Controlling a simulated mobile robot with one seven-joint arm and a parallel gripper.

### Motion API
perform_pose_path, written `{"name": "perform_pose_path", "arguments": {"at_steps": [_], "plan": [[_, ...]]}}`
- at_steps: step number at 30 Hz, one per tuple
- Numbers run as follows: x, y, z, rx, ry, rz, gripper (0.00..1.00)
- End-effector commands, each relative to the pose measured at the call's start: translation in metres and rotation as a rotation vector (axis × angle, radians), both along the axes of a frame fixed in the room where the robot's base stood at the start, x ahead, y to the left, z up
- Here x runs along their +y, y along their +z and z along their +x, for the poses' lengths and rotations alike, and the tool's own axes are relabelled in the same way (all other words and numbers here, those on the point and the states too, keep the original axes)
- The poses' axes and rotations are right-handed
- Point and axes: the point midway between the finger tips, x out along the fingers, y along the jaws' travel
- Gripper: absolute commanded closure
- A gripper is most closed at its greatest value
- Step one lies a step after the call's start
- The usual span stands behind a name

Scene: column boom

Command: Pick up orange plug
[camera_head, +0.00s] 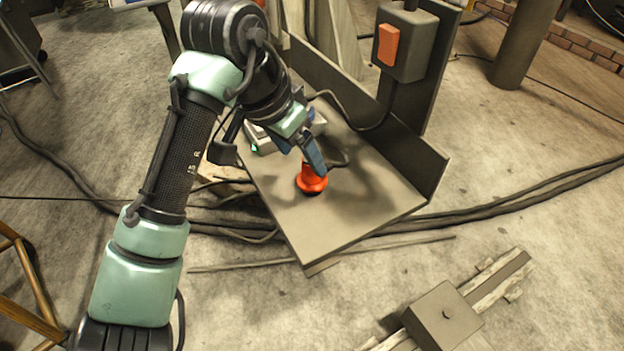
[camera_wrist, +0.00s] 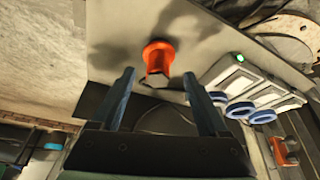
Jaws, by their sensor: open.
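The orange plug (camera_head: 311,180) stands on a grey metal platform (camera_head: 330,222) in the head view, its wide round base down. In the wrist view the orange plug (camera_wrist: 158,58) shows just beyond and between the two fingertips. My gripper (camera_head: 316,162) reaches down from the upper left, close to the plug, and hides its upper part in the head view. In the wrist view my gripper (camera_wrist: 158,82) has its two dark blue fingers spread apart, with nothing held between them. I cannot tell whether a finger touches the plug.
A dark upright plate edges the platform's right side, with a box bearing an orange switch (camera_head: 388,45) above it. A grey device with a green light (camera_wrist: 239,58) and blue rings (camera_wrist: 240,109) sits beside the plug. Black cables cross the floor. The platform's front is clear.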

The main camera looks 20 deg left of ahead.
Motion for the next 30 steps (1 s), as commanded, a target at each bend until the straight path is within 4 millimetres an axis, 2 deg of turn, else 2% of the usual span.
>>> {"name": "perform_pose_path", "arguments": {"at_steps": [10,19,30], "plan": [[-0.012,-0.040,0.020,0.001,-0.001,0.001,0.23],[-0.014,-0.042,0.023,-0.002,-0.001,-0.001,0.25],[-0.014,-0.042,0.022,-0.001,-0.001,0.000,0.91]]}}
